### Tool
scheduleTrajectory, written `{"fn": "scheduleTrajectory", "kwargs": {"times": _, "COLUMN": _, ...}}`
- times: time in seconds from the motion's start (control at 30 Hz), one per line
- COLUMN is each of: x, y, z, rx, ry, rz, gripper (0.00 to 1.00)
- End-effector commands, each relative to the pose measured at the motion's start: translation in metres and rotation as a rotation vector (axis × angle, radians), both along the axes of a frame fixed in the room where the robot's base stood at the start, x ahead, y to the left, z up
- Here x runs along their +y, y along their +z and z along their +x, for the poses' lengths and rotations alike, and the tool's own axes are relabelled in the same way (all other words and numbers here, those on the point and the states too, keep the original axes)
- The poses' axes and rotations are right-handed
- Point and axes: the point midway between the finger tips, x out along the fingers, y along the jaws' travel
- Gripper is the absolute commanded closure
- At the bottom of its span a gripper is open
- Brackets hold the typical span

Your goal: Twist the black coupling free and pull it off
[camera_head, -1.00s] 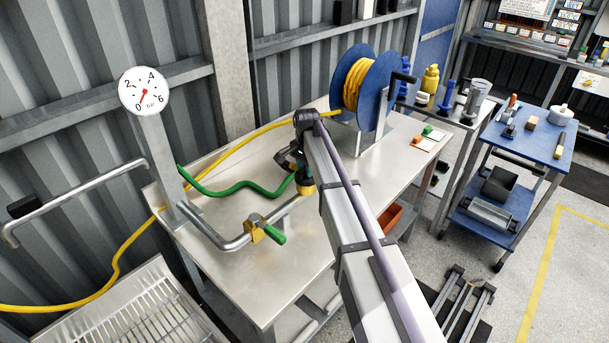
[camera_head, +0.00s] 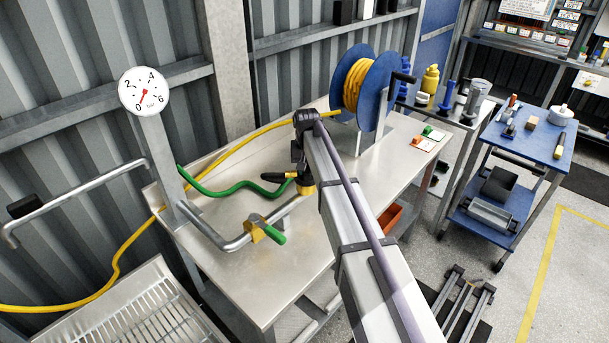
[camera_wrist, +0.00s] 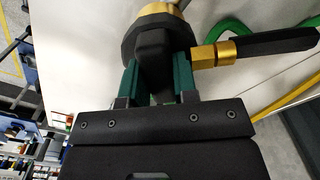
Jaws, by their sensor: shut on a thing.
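In the wrist view, my gripper (camera_wrist: 156,72) has its two green fingers shut on the black coupling (camera_wrist: 157,42). A brass collar (camera_wrist: 128,18) sits against the coupling at the far end. A brass fitting (camera_wrist: 213,54) with a long black handle (camera_wrist: 280,43) sticks out to the right. In the head view, the handle (camera_head: 271,176) points left, beside the brass part (camera_head: 307,190) at the pipe's end. My arm hides most of the coupling and the fingers there, and I cannot tell whether collar and coupling are apart.
A steel pipe (camera_head: 236,243) with a green-handled valve (camera_head: 272,235) runs along the bench (camera_head: 265,285). A green hose (camera_head: 225,193) and a yellow hose (camera_head: 240,142) lie behind. A blue hose reel (camera_head: 383,75) stands to the right. The front bench top is bare.

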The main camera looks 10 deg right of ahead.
Motion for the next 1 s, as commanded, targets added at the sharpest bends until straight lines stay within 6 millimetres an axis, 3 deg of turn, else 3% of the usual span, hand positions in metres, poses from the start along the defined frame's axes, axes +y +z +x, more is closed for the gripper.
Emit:
{"fn": "scheduleTrajectory", "kwargs": {"times": 0.2, "x": 0.000, "y": 0.000, "z": 0.000, "rx": 0.000, "ry": 0.566, "rz": 0.000, "gripper": 1.00}}
{"fn": "scheduleTrajectory", "kwargs": {"times": 0.33, "x": 0.000, "y": 0.000, "z": 0.000, "rx": 0.000, "ry": 0.834, "rz": 0.000, "gripper": 1.00}}
{"fn": "scheduleTrajectory", "kwargs": {"times": 1.0, "x": 0.000, "y": 0.038, "z": 0.000, "rx": 0.000, "ry": 0.832, "rz": 0.000, "gripper": 1.00}}
